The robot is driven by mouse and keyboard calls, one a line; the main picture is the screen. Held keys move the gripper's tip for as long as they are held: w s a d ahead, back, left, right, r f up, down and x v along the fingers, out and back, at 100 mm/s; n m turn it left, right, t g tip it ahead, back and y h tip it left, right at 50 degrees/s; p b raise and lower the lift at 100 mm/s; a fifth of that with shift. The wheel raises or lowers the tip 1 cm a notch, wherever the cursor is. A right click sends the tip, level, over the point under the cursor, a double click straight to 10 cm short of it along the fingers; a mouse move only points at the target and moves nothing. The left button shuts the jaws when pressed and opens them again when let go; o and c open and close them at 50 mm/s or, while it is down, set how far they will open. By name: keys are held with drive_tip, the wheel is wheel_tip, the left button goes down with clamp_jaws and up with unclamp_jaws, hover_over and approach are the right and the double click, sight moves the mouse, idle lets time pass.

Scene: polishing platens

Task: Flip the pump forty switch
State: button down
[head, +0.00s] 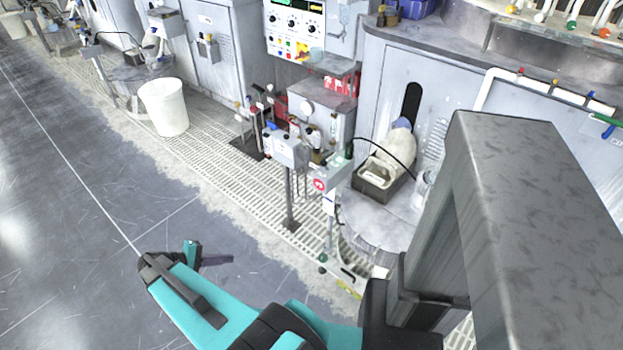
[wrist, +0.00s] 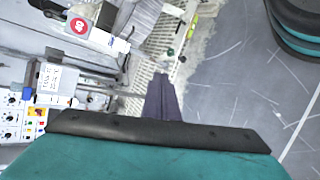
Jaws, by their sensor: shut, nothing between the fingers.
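My gripper (head: 228,260) is shut and empty, over the grey floor at the lower left in the head view. In the wrist view its dark fingers (wrist: 163,96) are together, pointing up the picture over the pale grating. A grey box (head: 286,149) stands on a post beyond it, to the upper right in the head view. A second box (head: 328,178) with a red round sign stands closer. The wrist view shows a box with white labels (wrist: 57,80) at the left and the red sign (wrist: 78,25) above. Which one carries the pump forty switch cannot be read. My gripper touches neither.
A white bin (head: 163,107) stands on the grating at the left. A control panel (head: 296,25) with dials is on the back wall. A dark tray (head: 385,178) sits on the round platform at right. The floor at left is clear.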

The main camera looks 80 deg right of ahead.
drive_tip(key=s+d+r+m+g+b, duration=0.3)
drive_tip(key=d+r+b, duration=0.1)
drive_tip(key=d, duration=0.5)
drive_tip(key=s+d+r+m+g+h+b, duration=0.1)
drive_tip(key=s+d+r+m+g+b, duration=0.2)
drive_tip(key=d, duration=0.6)
drive_tip(key=s+d+r+m+g+b, duration=0.3)
drive_tip(key=s+d+r+b, duration=0.2)
drive_tip(key=d, duration=0.5)
drive_tip(key=shift+s+r+m+g+h+b, duration=0.3)
drive_tip(key=shift+g+h+b, duration=0.1)
drive_tip(key=shift+b, duration=0.65)
drive_tip(key=b, duration=0.2)
approach(325, 166)
drive_tip(key=x, duration=0.3)
drive_tip(key=d+x, duration=0.1)
drive_tip(key=x, duration=0.1)
drive_tip(key=shift+w+r, duration=0.2)
drive_tip(key=shift+w, duration=0.1)
drive_tip(key=shift+a, duration=0.1)
